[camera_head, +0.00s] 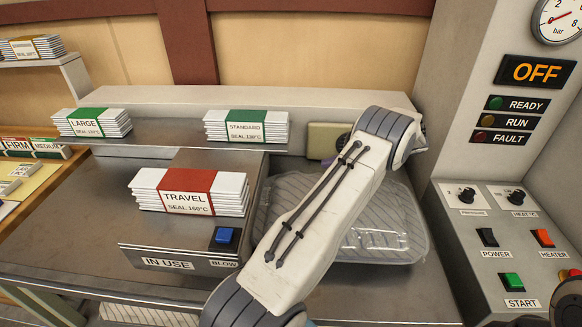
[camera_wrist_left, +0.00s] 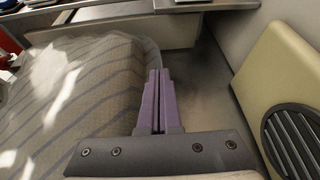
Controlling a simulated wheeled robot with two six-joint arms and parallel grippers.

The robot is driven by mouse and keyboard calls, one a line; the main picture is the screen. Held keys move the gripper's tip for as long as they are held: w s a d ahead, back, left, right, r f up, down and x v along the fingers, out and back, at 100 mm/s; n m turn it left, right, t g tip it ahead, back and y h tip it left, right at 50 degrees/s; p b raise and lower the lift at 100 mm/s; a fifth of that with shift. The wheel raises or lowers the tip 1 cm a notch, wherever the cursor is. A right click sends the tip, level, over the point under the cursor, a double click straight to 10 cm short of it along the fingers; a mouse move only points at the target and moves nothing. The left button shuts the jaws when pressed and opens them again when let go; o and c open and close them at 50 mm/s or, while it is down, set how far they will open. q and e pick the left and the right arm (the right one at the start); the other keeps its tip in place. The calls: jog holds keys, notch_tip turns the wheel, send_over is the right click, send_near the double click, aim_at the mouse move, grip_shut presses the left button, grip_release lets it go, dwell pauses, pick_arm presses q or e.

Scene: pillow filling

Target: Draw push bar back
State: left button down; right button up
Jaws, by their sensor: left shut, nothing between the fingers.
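My left gripper (camera_wrist_left: 158,74) is shut, its two purple fingers side by side with nothing between them. Its fingers are beside the edge of a striped, clear-wrapped pillow (camera_wrist_left: 75,95); I cannot tell whether they touch it. In the head view the pillow (camera_head: 390,222) lies on the metal bench, partly behind my left arm. Most of the left gripper is hidden there; only a bit of purple shows by the olive box. I cannot pick out the push bar for certain. My right gripper is not in view.
An olive box (camera_head: 325,140) with a round grille stands at the back, close beside the gripper in the wrist view (camera_wrist_left: 285,75). The TRAVEL stack (camera_head: 190,192) sits on a metal housing with a blue BLOW button (camera_head: 225,237). A control panel (camera_head: 468,228) stands right; the display reads OFF.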

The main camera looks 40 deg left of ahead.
aim_at(266, 171)
pick_arm(q)
jog(key=shift+g, duration=0.8)
jog(key=a+f, duration=0.2)
jog(key=a, duration=0.1)
jog(key=a+f+b, duration=0.1)
jog(key=shift+a, duration=0.25)
jog(key=shift+s+a, duration=0.25)
jog(key=x, duration=0.4)
jog(key=p+x, duration=0.1)
jog(key=x, duration=0.3)
jog(key=r+x, duration=0.1)
jog(key=x, duration=0.3)
jog(key=shift+s+a+p, duration=0.15)
jog(key=shift+a+p, duration=0.15)
jog(key=shift+p, duration=0.1)
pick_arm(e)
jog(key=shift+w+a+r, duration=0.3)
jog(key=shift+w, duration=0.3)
pick_arm(q)
jog(key=shift+s+r, duration=0.1)
